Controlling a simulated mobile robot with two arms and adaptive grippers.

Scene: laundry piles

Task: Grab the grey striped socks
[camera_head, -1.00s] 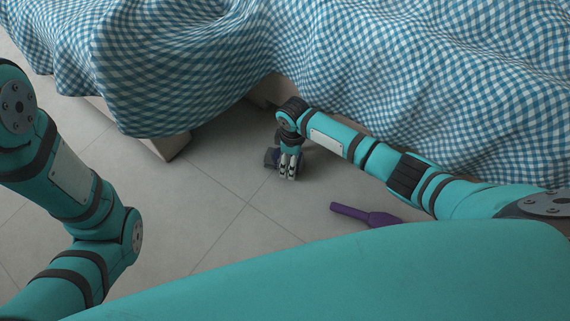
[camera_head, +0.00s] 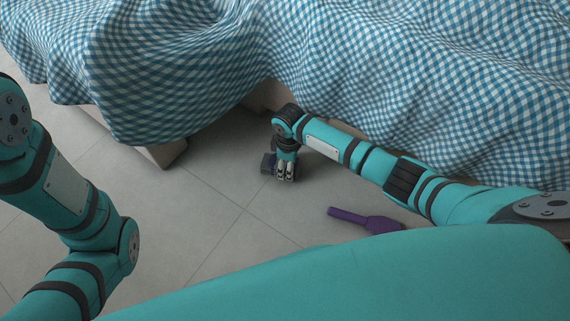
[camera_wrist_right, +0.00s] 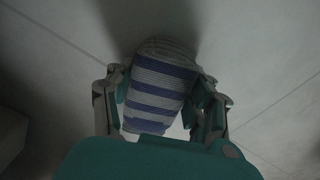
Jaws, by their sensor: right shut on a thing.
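The grey striped socks (camera_wrist_right: 160,85), grey with blue-purple bands, lie between the fingers of my right gripper (camera_wrist_right: 160,108) in the right wrist view. The fingers press on both sides of them. In the head view my right gripper (camera_head: 285,176) points down close to the floor by the bed. A small dark part at its left (camera_head: 268,163) may be the socks or part of the gripper; I cannot tell. My left arm comes in at the left of the head view, but its gripper is outside the picture.
A bed with a blue and white checked cover (camera_head: 190,60) fills the back, with its base (camera_head: 165,152) showing below. A purple brush-like object (camera_head: 365,220) lies on the tiled floor (camera_head: 215,215) to the right of the gripper.

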